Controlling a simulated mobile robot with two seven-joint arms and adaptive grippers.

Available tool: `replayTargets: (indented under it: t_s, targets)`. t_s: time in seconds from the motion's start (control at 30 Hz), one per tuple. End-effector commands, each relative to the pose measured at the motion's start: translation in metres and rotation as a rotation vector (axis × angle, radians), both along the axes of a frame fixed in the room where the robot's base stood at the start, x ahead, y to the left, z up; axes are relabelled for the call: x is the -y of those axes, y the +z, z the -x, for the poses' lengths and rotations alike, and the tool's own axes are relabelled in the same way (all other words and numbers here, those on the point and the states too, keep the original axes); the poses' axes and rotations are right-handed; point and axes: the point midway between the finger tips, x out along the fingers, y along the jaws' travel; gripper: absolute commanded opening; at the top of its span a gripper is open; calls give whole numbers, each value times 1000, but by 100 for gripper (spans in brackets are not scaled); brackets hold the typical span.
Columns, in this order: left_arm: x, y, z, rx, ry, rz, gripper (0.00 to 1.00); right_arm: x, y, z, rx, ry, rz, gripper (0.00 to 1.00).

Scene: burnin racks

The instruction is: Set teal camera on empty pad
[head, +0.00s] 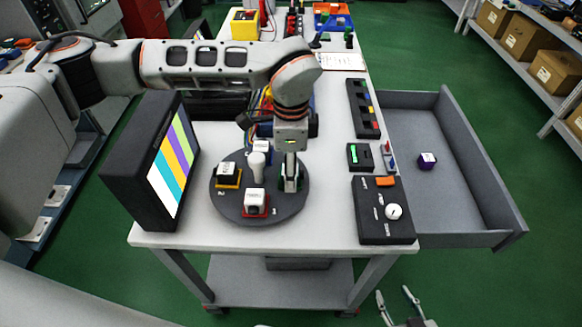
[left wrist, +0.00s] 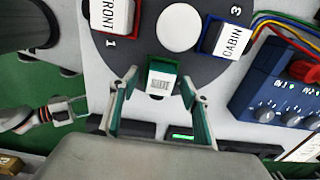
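A small teal block (left wrist: 162,80) with a pale, patterned face, which looks like the teal camera, is at the turntable's right-hand position. My left gripper (left wrist: 160,90) is open, with one finger on each side of it and visible gaps. In the head view my left gripper (head: 290,180) reaches down there and mostly hides the block. The round dark turntable (head: 229,206) bears a white-topped block on red (head: 254,203), one on yellow (head: 228,175), and a blue CABIN block (left wrist: 228,38). I cannot see a bare pad. My right gripper (head: 403,306) is open and empty, low beyond the table's front edge.
A monitor with coloured stripes (head: 172,165) stands left of the turntable. A black control box with a white knob (head: 384,210) is at the right. A blue knobbed box (left wrist: 275,95) is near the turntable.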

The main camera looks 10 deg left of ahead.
Motion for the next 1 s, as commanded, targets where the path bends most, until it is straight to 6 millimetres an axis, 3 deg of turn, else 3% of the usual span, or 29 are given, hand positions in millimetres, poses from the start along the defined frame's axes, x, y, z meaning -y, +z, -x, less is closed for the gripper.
replayTargets:
  t_s: [0.37,0.8,1.0]
  targets:
    - [0,9,0,1,0,1,47,1,2,0,3,1,2,40]
    - [0,92,0,3,0,0,47,0,1,-1,3,0,0,40]
    - [0,115,0,1,1,0,47,0,1,-1,3,0,-1,40]
